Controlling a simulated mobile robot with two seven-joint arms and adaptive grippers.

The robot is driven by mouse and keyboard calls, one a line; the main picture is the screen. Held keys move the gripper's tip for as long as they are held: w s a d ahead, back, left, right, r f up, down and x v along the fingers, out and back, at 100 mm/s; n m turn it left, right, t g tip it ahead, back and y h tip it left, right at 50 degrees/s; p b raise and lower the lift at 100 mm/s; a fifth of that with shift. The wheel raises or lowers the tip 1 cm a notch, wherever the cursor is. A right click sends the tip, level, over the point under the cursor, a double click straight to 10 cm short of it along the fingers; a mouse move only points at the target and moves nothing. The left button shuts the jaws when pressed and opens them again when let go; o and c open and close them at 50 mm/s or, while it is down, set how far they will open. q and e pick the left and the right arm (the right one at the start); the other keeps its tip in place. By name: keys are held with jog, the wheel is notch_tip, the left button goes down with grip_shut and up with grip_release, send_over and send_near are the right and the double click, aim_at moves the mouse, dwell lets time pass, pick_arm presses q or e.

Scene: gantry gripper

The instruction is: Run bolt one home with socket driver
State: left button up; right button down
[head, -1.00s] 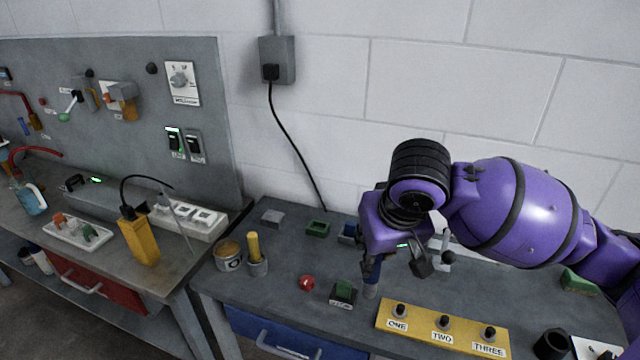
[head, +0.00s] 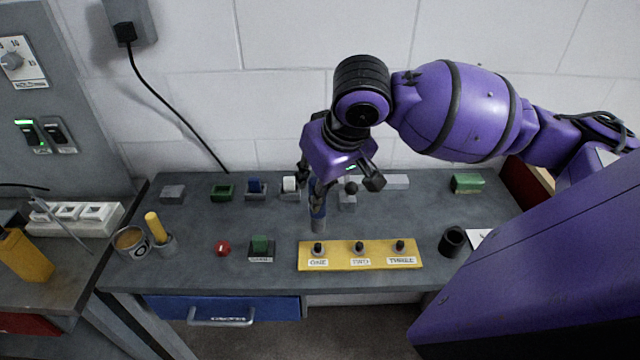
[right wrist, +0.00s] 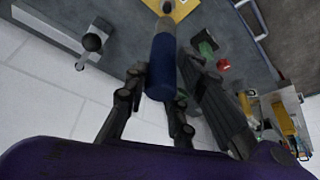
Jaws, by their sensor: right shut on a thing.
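My right gripper (head: 318,182) is shut on the socket driver (head: 318,211), which has a blue handle and a grey socket end and points down. The driver also shows between the fingers in the right wrist view (right wrist: 161,68). The yellow plate (head: 340,262) carries three dark bolts labelled ONE, TWO and THREE. The socket end appears just above bolt one (head: 318,248) in the head view, with a small gap. In the right wrist view the socket end points to the yellow plate (right wrist: 183,9). My left gripper is out of view.
Left of the plate are a green block (head: 260,245) on a dark base and a red knob (head: 222,248). A black cup (head: 453,241) stands right of it. Small coloured blocks line the bench's back. A blue drawer (head: 225,309) is below.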

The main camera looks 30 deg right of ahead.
aim_at(320, 213)
jog(key=shift+r, duration=0.35)
jog(key=shift+f, duration=3.05)
jog(key=shift+f+p, duration=0.25)
jog(key=shift+p, duration=0.05)
jog(key=shift+f, duration=0.75)
dwell(3.5)
